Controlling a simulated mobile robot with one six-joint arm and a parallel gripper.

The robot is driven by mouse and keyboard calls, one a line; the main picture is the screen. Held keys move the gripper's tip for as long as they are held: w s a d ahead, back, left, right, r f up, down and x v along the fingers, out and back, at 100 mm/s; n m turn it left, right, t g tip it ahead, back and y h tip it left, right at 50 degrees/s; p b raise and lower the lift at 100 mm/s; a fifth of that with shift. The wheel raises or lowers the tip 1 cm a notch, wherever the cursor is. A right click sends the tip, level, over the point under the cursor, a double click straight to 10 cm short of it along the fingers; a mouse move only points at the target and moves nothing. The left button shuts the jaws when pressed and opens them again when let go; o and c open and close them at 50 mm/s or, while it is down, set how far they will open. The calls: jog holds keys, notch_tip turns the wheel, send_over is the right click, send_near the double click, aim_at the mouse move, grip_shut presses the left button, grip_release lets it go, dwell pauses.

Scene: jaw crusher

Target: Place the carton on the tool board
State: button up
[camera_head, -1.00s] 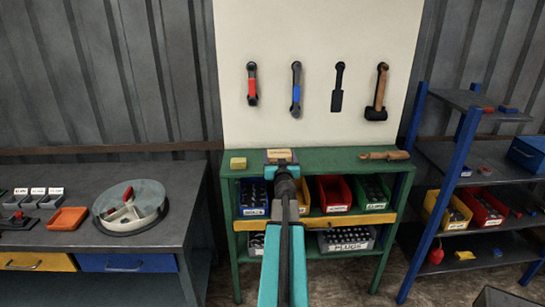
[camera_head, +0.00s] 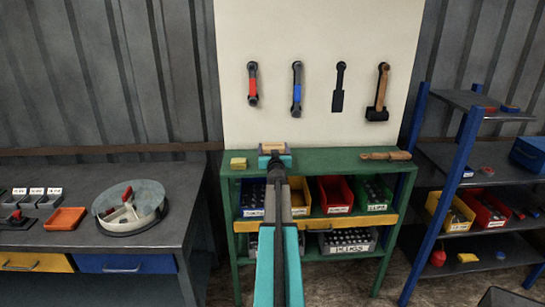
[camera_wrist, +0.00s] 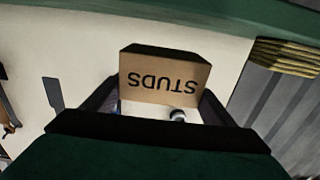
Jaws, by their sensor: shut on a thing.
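The carton (camera_head: 274,142) is a small brown box, seen at my gripper's far end in the head view. In the wrist view the carton (camera_wrist: 165,82) shows a face with "STUDS" upside down, between the two dark fingers. My gripper (camera_head: 274,154) is shut on it, in front of the tool board's lower part. The tool board (camera_head: 320,35) is a tall white panel behind the green bench, with tools hanging on it. Part of the carton is hidden by my gripper. I cannot tell whether the carton touches the board or bench.
The green bench (camera_head: 335,163) has a yellow block (camera_head: 238,163) at left and a wooden-handled tool (camera_head: 386,156) at right. Labelled bins fill its shelves. A red-handled tool (camera_head: 252,84), blue-handled tool (camera_head: 297,88), black tool (camera_head: 339,88) and hammer (camera_head: 379,92) hang above.

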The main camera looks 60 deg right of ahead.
jog(key=shift+w, duration=0.1)
jog(key=shift+w+d+f+b, duration=0.2)
jog(key=shift+w+d+b, duration=0.1)
jog(key=shift+f+b, duration=1.1)
jog(key=shift+f, duration=0.45)
jog(key=shift+f, duration=0.1)
jog(key=o, duration=1.5)
jog(key=shift+s, duration=0.1)
jog(key=shift+a, duration=0.15)
jog(key=shift+v, duration=5.95)
